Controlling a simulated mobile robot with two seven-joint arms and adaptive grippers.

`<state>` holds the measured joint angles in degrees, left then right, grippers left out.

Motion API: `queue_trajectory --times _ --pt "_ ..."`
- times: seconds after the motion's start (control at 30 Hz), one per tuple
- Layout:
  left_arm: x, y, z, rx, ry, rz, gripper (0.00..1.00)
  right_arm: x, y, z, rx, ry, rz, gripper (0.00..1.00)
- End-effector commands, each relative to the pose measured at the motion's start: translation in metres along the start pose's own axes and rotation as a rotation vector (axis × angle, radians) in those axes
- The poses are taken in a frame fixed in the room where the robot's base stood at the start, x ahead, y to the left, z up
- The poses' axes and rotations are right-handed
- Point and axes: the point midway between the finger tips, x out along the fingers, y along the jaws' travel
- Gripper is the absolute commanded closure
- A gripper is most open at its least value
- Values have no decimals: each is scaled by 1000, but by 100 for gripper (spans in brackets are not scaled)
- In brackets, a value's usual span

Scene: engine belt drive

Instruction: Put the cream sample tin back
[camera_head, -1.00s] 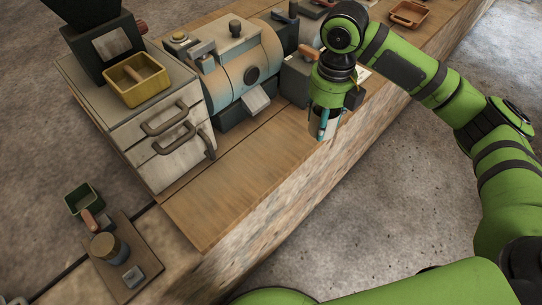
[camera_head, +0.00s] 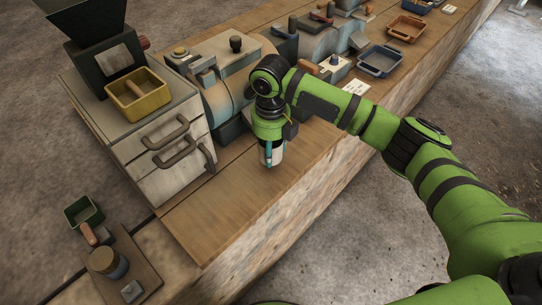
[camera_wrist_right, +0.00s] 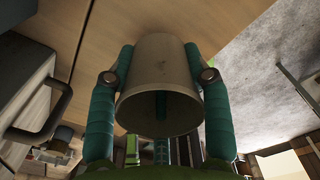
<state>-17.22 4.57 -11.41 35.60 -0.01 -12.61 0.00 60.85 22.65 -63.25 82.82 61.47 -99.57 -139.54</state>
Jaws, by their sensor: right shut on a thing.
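The cream sample tin (camera_wrist_right: 158,70) fills the middle of the right wrist view, between two teal fingers. My right gripper (camera_head: 270,157) is shut on it. In the head view the tin (camera_head: 278,152) shows only as a pale patch between the fingers; my wrist and fingers hide the rest. The gripper points down over the front part of the wooden bench (camera_head: 225,205), to the right of the drawer cabinet. I cannot tell whether the tin touches the bench. My left gripper is not in view.
The cabinet (camera_head: 172,183) has protruding drawer handles and carries a yellow tray (camera_head: 139,113) and a dark hopper (camera_head: 105,60). Machines line the bench's back. A blue tray (camera_head: 380,61) and an orange tray (camera_head: 406,27) stand farther right. A lidded jar (camera_head: 108,262) stands lower left. Bench between cabinet and gripper is clear.

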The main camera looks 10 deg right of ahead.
Motion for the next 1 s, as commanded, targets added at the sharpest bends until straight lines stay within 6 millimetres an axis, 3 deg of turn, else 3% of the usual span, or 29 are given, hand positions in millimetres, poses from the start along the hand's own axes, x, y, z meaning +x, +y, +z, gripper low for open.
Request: queue_trajectory --times 0.23,0.63,0.67,0.7,0.73,1.0 --pt "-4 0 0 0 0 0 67 34 -1 -1 -1 3 -1 88" --pt "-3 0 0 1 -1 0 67 41 -1 -1 0 2 -1 88" --pt "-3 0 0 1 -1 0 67 41 -1 -1 0 2 -1 47" --pt "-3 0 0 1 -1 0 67 40 -1 -1 -1 2 -1 31" --pt "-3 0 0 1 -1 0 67 40 -1 -1 -1 2 -1 27" --pt "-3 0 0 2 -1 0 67 40 -1 -1 -1 2 -1 27"
